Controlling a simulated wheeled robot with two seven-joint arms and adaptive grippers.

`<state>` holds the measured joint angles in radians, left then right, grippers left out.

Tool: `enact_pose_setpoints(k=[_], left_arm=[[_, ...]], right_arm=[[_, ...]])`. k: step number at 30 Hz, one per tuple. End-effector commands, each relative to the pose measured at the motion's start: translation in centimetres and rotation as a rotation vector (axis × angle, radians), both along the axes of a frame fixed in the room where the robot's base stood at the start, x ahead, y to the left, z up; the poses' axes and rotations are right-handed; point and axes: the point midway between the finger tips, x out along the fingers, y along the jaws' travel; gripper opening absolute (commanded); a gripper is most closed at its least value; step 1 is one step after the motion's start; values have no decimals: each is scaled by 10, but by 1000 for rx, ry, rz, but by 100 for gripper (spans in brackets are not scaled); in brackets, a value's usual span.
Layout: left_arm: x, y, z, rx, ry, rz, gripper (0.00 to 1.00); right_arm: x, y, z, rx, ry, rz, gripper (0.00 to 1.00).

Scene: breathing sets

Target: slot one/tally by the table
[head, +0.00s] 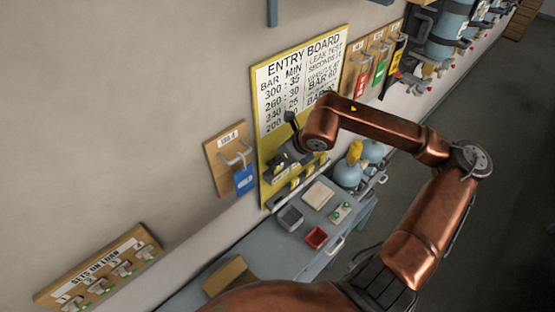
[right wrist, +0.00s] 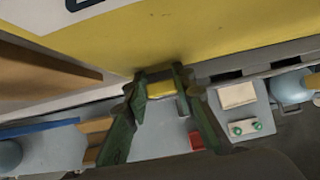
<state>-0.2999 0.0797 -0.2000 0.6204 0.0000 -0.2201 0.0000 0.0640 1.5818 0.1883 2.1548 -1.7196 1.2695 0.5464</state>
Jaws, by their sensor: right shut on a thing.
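The yellow entry board (head: 262,168) hangs on the wall with white lettered panels, and it fills the top of the right wrist view (right wrist: 220,38). My right gripper (right wrist: 159,82) is shut on a small yellow tally (right wrist: 160,88), close in front of the board's lower part. In the head view my right gripper (head: 287,160) partly hides that lower part, where several yellow pieces (head: 294,183) show near the bottom edge. Whether the held tally touches the board, I cannot tell. The grey-blue table (head: 262,258) stands below. My left gripper is out of view.
On the table are a grey tray (head: 289,218), a red tray (head: 316,238), a pale pad (head: 318,195) and a small block with green knobs (head: 340,212). A blue tag (head: 244,180) hangs left of the board.

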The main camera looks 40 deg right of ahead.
Motion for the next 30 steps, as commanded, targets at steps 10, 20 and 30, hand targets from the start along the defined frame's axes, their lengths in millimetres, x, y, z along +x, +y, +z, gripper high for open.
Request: enact_pose_setpoints(k=[10, 20, 30], left_arm=[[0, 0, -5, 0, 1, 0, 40], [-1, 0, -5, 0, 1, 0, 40], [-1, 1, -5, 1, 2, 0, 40]], right_arm=[[0, 0, -4, 0, 0, 0, 33], [0, 0, -4, 0, 0, 0, 44], [-8, -1, 8, 0, 0, -1, 44]])
